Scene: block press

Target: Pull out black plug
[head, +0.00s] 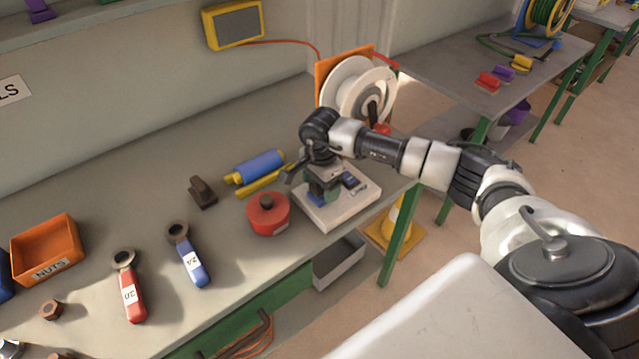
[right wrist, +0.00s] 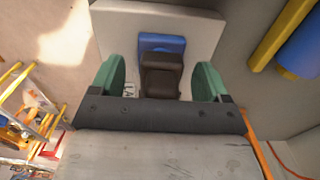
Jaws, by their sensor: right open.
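The black plug (right wrist: 161,84) shows in the right wrist view against a blue socket piece (right wrist: 160,43) on a pale base. The same pale base (head: 311,217) stands on the workbench in the head view. My right gripper (head: 318,188) points down over this base. In the right wrist view its two green fingers (right wrist: 160,77) are open, one on each side of the plug, with a visible gap on both sides. In the head view the gripper largely hides the plug. My left gripper is not in view.
Left of the base stand a red round container (head: 267,216) and a blue-and-yellow roller (head: 259,166). A white cable reel (head: 345,88) stands behind the base. Two wrenches, red (head: 130,292) and blue (head: 190,262), lie further left. The bench's front edge is close.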

